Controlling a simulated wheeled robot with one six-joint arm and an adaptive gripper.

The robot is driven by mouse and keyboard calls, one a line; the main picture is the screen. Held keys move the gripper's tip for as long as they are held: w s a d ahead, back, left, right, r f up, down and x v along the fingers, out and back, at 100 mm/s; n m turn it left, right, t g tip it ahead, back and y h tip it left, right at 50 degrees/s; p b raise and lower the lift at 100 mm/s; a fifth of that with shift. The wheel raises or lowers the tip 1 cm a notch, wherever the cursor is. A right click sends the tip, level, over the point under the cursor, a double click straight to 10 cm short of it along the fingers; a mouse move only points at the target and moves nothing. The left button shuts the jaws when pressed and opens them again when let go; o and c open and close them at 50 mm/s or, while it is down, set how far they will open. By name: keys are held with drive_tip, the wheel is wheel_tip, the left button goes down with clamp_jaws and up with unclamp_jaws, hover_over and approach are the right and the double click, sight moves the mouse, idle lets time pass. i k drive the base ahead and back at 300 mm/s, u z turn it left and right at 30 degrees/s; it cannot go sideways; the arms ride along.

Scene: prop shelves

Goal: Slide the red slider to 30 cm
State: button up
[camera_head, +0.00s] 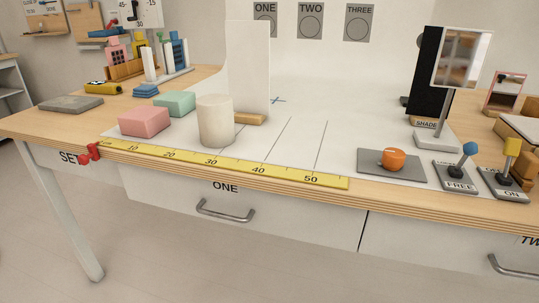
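The red slider (92,152) sits at the far left end of the yellow ruler (290,176), left of the 10 mark, on the front edge of the table. The ruler runs along that edge with marks 10, 20, 30, 40 and 50. The 30 mark (211,162) is in front of the white cylinder and is uncovered. My gripper is not in view.
A white cylinder (215,121), a pink block (144,121) and a green block (175,103) stand behind the ruler. An orange knob (393,159) and two lever switches (455,177) are at right. Drawer ONE's handle (225,212) sticks out below.

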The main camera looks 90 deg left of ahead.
sight(93, 154)
drive_tip(key=z, duration=0.75)
drive_tip(key=k, duration=0.75)
drive_tip(key=u, duration=3.75)
